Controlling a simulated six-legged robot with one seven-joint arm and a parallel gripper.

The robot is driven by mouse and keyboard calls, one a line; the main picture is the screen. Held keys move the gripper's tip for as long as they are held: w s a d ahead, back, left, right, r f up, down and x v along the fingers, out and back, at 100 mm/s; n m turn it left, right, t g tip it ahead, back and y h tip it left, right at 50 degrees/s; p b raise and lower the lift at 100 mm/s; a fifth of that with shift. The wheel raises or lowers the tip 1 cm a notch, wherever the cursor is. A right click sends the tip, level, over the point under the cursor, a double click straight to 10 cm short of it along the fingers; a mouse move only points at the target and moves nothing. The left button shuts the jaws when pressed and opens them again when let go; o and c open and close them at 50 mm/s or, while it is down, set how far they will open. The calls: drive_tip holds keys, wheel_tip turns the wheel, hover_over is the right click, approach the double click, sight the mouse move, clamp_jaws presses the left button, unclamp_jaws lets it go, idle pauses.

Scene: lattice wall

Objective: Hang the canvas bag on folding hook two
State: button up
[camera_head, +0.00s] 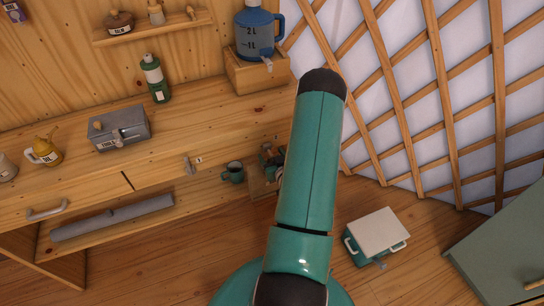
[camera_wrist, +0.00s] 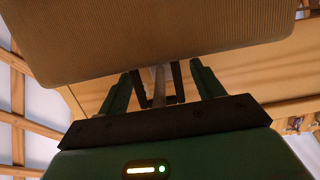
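In the wrist view, a large tan ribbed slab-like thing with rounded corners (camera_wrist: 150,35), possibly the canvas bag, fills the upper part. My gripper (camera_wrist: 162,75) is just below it, with two dark green fingers apart. A dark angular frame or strap (camera_wrist: 177,85) and a thin grey upright strip (camera_wrist: 159,85) lie between the fingers. I cannot tell whether the fingers grip either. Small blurred metal fittings (camera_wrist: 294,122) sit on a wooden rail at the right, perhaps hooks.
The wooden counter (camera_head: 185,125) carries a grey box (camera_head: 120,130), a green bottle (camera_head: 156,80) and a yellow mug (camera_head: 46,152). A blue jug (camera_head: 256,32) stands on a wooden block. Lattice wall (camera_head: 400,90) is at right. A white-lidded box (camera_head: 377,232) stands on the floor.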

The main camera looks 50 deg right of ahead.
drive_tip(key=v, duration=1.3)
drive_tip(key=shift+s+a, duration=0.2)
drive_tip(key=shift+s, duration=0.15)
drive_tip(key=shift+r, duration=0.1)
